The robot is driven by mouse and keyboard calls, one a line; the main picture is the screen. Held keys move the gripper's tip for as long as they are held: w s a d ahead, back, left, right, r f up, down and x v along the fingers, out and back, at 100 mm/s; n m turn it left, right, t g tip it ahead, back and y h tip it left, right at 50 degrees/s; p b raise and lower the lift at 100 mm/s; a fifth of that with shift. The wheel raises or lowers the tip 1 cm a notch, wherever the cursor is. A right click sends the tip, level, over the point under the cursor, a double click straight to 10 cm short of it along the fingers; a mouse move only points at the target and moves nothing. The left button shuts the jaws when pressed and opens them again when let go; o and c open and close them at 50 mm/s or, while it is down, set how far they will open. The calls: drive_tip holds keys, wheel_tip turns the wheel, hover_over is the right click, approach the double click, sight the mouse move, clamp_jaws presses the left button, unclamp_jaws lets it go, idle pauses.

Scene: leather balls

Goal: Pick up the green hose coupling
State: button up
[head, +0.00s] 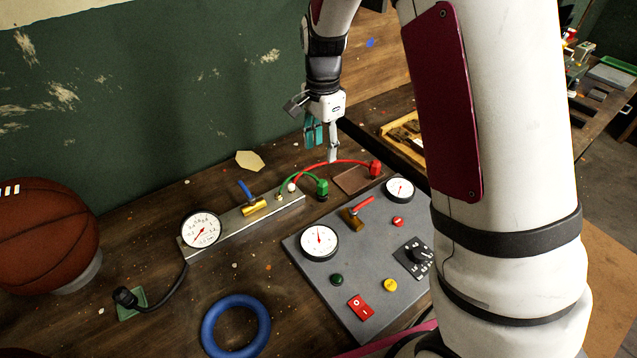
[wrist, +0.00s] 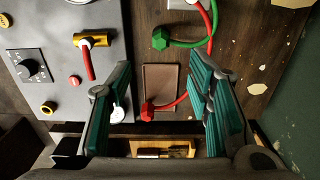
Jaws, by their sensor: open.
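The green hose coupling (head: 322,187) sits on the wooden bench at the end of a curved green hose, beside the grey panel's back edge. It also shows in the wrist view (wrist: 160,39), beyond my fingertips and apart from them. My gripper (head: 322,147) is above the bench, behind the coupling in the head view. Its teal-padded fingers are spread and empty in the wrist view (wrist: 160,66). A red hose coupling (head: 375,168) on a red hose appears between the fingers in the wrist view (wrist: 147,111), below them.
A grey control panel (head: 330,275) with gauges, knobs and a brass valve lies in front. A metal manifold bar (head: 230,226) with a gauge (head: 201,230) is to the left. A brown pad (head: 352,180) lies near the couplings.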

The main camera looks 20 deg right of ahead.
sight(321, 182)
wheel_tip(321, 182, down, 8)
drive_tip(key=shift+r+p, duration=0.1)
drive_tip(key=shift+p, duration=0.25)
drive_tip(key=shift+w+f+p, duration=0.1)
drive_tip(key=shift+f+p, duration=0.4)
drive_tip(key=shift+f, duration=2.3)
drive_tip(key=shift+c, duration=0.3)
clamp_jaws()
